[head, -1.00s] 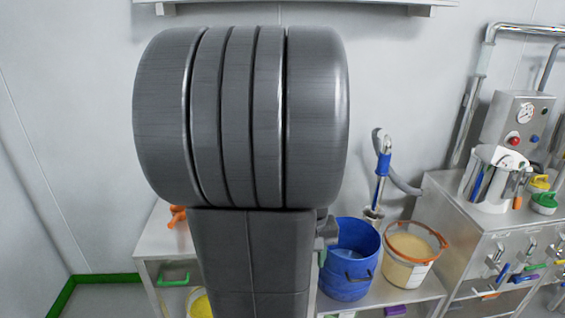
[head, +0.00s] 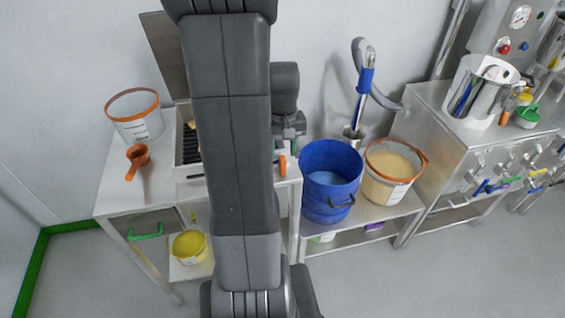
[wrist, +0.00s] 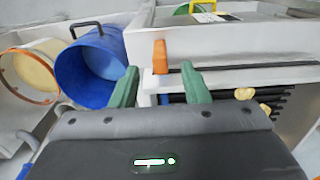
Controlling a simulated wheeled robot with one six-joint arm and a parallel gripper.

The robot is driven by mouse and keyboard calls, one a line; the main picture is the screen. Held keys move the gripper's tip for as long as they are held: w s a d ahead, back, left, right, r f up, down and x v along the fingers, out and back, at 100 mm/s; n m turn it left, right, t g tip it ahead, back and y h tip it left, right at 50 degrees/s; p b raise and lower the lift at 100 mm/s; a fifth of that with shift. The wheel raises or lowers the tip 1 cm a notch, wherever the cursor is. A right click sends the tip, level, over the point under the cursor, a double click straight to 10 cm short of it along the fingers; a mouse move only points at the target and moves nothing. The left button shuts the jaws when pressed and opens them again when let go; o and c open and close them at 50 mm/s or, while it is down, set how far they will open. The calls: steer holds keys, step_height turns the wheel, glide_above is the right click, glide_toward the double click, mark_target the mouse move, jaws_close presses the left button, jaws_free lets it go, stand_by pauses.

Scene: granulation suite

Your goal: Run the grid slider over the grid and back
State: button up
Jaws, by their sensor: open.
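The grid slider shows an orange handle (wrist: 160,57) in the wrist view, at the left end of a dark bar along a white box (wrist: 215,52). The handle also shows in the head view (head: 282,165), at the box's right side. The grid's dark bars (wrist: 272,98) show low at the right of the wrist view; part of the grid (head: 189,145) shows in the head view left of my arm, which hides the rest. My gripper (wrist: 160,86) is open, its green fingers either side of the handle's line. Whether the handle is between the fingertips or just beyond, I cannot tell.
A blue bucket (head: 327,198) and a cream-filled tub (head: 391,174) stand right of the box. A clear tub (head: 138,122) and an orange scoop (head: 138,155) are on the bench at left. A yellow bucket (head: 188,246) sits below. A raised lid (head: 165,52) stands behind the box.

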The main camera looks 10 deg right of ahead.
mark_target(283, 166)
step_height(283, 166, down, 7)
steer(key=shift+r, duration=0.15)
jaws_close()
steer(key=shift+s+a+b, duration=0.2)
steer(key=shift+a+b, duration=0.25)
steer(key=shift+a, duration=6.7)
steer(key=shift+s+a+r, duration=0.1)
steer(key=shift+s+a, duration=0.05)
steer(key=shift+a, duration=5.8)
steer(key=shift+d, duration=0.15)
